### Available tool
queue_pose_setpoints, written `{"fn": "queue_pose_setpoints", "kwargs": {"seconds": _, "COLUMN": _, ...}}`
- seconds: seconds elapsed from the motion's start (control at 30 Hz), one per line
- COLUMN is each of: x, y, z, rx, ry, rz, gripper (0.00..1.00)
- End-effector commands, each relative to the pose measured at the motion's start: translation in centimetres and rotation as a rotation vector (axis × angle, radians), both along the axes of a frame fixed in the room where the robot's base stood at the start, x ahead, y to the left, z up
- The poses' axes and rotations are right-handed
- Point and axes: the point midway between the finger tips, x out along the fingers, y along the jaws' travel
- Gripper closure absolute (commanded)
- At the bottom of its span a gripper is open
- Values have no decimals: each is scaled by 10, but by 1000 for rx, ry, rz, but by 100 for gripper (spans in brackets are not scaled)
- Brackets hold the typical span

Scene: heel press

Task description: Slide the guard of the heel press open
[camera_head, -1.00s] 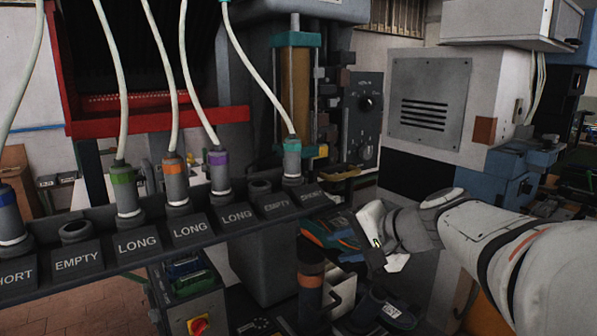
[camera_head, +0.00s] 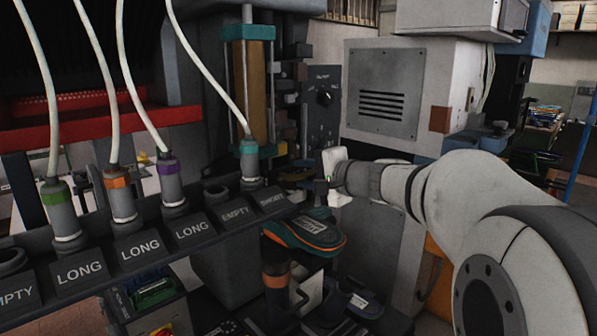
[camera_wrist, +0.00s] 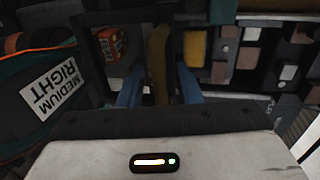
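The heel press (camera_head: 300,110) stands behind the right end of the label rail, with blocks and a dark control panel. A tall amber panel (camera_head: 256,90) sits between teal brackets; I cannot tell for sure whether it belongs to the guard. A tan-yellow bar (camera_head: 294,172), possibly the guard's handle, sticks out low on the press. My gripper (camera_head: 316,181) points left at this bar. In the wrist view, the blue fingers of my gripper (camera_wrist: 158,88) are apart, with the tan bar (camera_wrist: 157,75) standing between them and gaps showing on both sides.
A teal and orange shoe (camera_head: 304,232) sits on a stand just below my gripper; its "MEDIUM RIGHT" label shows in the wrist view. The label rail (camera_head: 130,245) with corded plugs runs across the left. A grey cabinet (camera_head: 385,90) stands behind my arm.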

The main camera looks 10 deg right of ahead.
Motion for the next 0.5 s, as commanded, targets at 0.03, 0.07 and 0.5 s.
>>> {"fn": "queue_pose_setpoints", "kwargs": {"seconds": 0.03, "x": 1, "y": 2, "z": 0, "rx": 0, "ry": 0, "rz": 2, "gripper": 69}}
{"fn": "queue_pose_setpoints", "kwargs": {"seconds": 0.07, "x": 2, "y": 2, "z": 0, "rx": 0, "ry": 0, "rz": 2, "gripper": 69}}
{"fn": "queue_pose_setpoints", "kwargs": {"seconds": 0.5, "x": 2, "y": 3, "z": -1, "rx": 0, "ry": 0, "rz": 2, "gripper": 87}}
